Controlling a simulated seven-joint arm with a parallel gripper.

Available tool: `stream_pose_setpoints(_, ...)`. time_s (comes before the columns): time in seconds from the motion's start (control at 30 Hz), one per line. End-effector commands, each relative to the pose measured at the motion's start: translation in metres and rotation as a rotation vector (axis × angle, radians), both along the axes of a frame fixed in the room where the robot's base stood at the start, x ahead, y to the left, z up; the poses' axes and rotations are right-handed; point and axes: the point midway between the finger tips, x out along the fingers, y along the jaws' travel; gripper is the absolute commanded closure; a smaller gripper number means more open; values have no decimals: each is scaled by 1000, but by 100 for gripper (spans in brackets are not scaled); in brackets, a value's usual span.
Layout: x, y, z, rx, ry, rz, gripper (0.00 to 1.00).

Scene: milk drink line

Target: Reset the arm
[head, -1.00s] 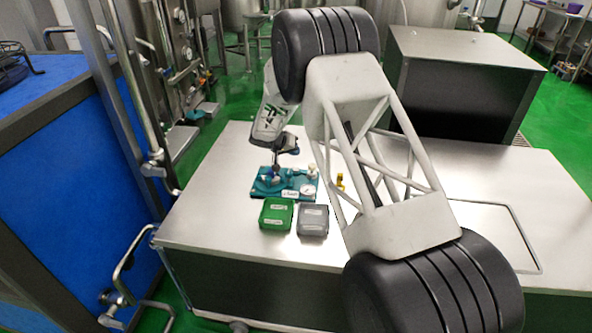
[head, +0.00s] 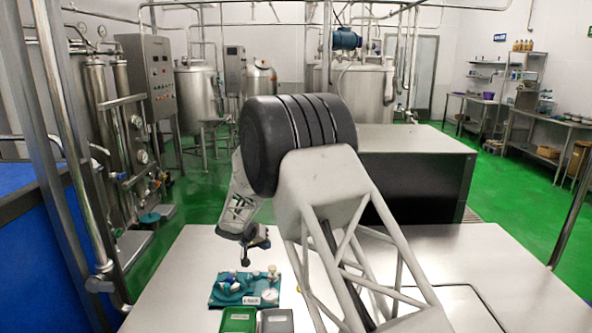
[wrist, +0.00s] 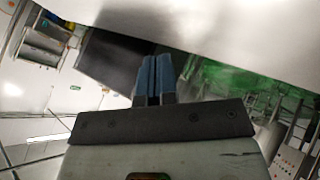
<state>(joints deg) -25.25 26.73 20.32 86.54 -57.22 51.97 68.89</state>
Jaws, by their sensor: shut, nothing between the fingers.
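My arm fills the middle of the head view. My gripper (head: 262,240) hangs at its end, just behind and above the teal board, apart from it. In the wrist view its two blue fingers (wrist: 153,78) are pressed together with nothing between them. The teal board (head: 217,296) carries a white gauge, small knobs and blue parts, and lies on the steel table (head: 170,290).
A green box (head: 238,320) and a grey box (head: 276,321) stand in front of the board, cut by the lower edge. Pipework (head: 120,150) and a blue panel (head: 35,260) stand left. A steel cabinet (head: 415,180) stands behind the table. The table's right side is largely clear.

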Motion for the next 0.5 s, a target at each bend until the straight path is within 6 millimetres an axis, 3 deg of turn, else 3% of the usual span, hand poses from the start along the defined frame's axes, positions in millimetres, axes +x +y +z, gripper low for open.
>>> stream_pose_setpoints(0.1, -16, -25, 31, 15, 22, -15, 100)
stream_pose_setpoints(0.5, -82, -101, 114, 69, 106, -42, 100)
